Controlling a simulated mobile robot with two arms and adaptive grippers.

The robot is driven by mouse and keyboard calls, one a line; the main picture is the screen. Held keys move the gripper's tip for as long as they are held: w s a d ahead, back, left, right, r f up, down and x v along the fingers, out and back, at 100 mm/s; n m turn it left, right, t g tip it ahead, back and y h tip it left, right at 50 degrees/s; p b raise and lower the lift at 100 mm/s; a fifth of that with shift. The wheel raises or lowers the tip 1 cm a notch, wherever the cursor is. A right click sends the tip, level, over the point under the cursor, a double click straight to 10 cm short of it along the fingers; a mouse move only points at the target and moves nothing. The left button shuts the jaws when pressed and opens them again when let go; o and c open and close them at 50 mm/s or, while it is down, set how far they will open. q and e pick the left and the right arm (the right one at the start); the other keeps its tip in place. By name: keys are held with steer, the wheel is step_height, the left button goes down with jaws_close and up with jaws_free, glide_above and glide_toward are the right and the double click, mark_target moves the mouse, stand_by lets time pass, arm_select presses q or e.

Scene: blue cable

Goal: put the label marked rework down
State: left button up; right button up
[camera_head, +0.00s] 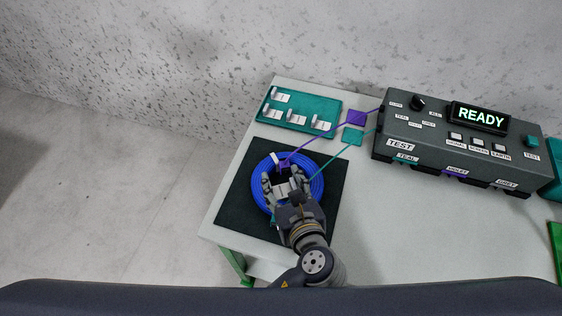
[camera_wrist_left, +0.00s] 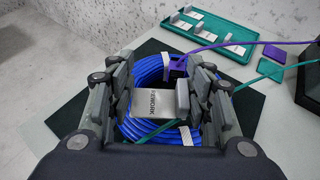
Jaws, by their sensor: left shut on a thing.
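My left gripper (camera_head: 282,180) is shut on a white label (camera_wrist_left: 152,104) with a grey grip tab; its dark lettering appears to read REWORK. The label is held flat between the fingers, over the middle of the blue cable coil (camera_head: 317,187). Whether it touches the coil cannot be told. The coil also shows behind and below the label in the left wrist view (camera_wrist_left: 148,70), with a white tie on it. The coil lies on a dark mat (camera_head: 240,195). The fingers hide part of the coil. My right gripper is not in view.
A teal tray (camera_head: 303,103) with several white labels stands behind the mat. Purple (camera_head: 355,118) and teal (camera_head: 352,137) squares lie beside it. A purple and a teal lead run from the coil towards the grey tester (camera_head: 440,150), whose display reads READY. The white tabletop (camera_head: 420,230) is clear at front right.

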mark_target(284, 197)
arm_select(q)
steer(key=shift+s+d+r, duration=0.1)
steer(key=shift+s+r, duration=0.1)
steer(key=shift+s, duration=1.55)
